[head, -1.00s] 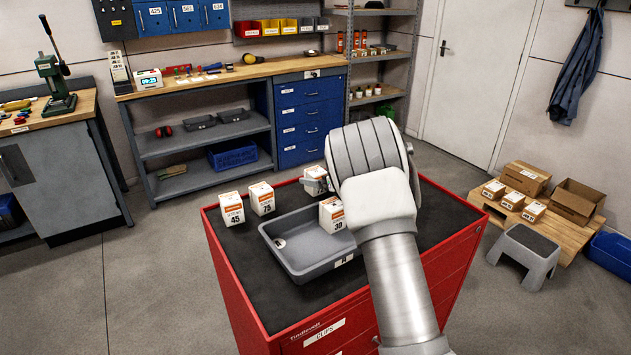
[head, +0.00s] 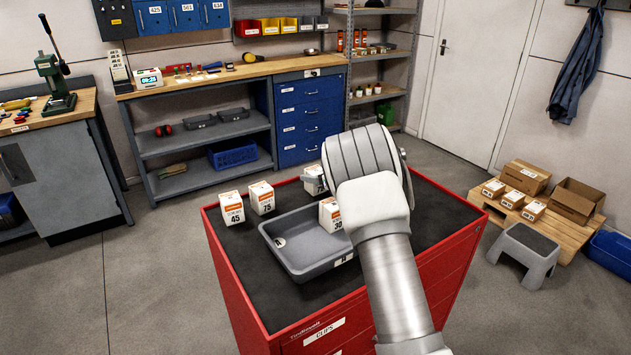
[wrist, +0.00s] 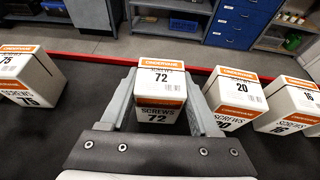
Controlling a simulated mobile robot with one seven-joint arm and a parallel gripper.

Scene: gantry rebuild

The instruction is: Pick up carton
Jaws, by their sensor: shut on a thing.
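The carton marked 72 (wrist: 160,92) is white with an orange band and stands between the two fingers of my gripper (wrist: 160,105) in the wrist view. The fingers are shut on its left and right sides. In the head view a white carton (head: 313,181) shows at my gripper, partly hidden by my wrist. I cannot tell whether it is clear of the surface. The carton marked 75 (wrist: 30,75) stands to the left, and the cartons marked 20 (wrist: 233,97) and 16 (wrist: 290,105) stand to the right, close to the right finger.
A red cabinet (head: 232,283) with a dark top bears the cartons. A grey tray (head: 292,262) lies on it, with the carton marked 30 (head: 331,215) at its right side. The carton marked 45 (head: 231,208) stands at the left edge.

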